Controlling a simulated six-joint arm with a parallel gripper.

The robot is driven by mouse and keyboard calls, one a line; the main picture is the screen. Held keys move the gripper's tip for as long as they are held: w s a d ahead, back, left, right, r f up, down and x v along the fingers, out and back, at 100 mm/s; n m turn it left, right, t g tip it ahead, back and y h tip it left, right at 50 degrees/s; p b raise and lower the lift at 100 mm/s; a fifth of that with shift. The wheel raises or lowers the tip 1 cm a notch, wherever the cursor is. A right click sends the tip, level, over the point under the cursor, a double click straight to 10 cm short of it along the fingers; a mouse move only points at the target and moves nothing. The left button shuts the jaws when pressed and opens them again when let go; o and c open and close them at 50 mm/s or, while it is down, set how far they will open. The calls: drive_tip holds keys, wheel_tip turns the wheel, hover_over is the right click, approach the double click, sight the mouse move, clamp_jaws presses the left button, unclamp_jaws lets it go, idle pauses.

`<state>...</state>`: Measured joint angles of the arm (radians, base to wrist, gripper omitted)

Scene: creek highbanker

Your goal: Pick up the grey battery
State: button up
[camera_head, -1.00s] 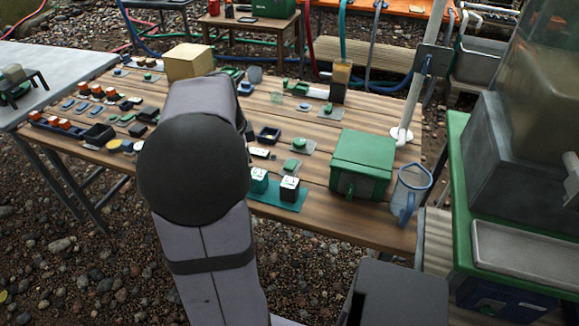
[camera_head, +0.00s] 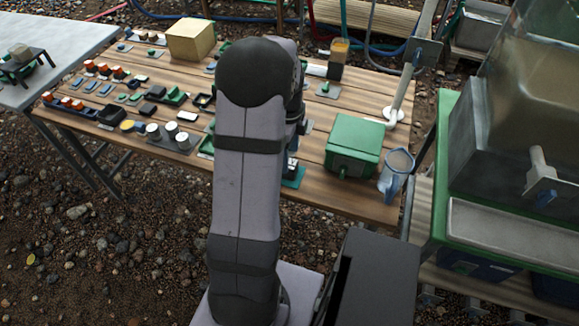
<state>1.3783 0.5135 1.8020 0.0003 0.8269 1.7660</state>
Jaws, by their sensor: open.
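A small dark block with a pale top (camera_head: 291,167), which looks like the grey battery, stands on a teal mat (camera_head: 297,180) near the front edge of the wooden table. My arm hides the left part of the mat and whatever stands there. My gripper is hidden behind my arm, so its fingers and their distance from the block do not show.
A green box (camera_head: 352,145) and a clear blue-handled jug (camera_head: 395,172) stand right of the mat on the wooden table (camera_head: 330,195). A pole with a white foot (camera_head: 394,114) rises behind them. Several small parts crowd the left side, near a cardboard-coloured box (camera_head: 190,40).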

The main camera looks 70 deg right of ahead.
drive_tip(key=shift+d+f+p, duration=0.1)
drive_tip(key=shift+f+p, duration=0.45)
drive_tip(key=shift+f, duration=2.5)
drive_tip(key=c, duration=1.3)
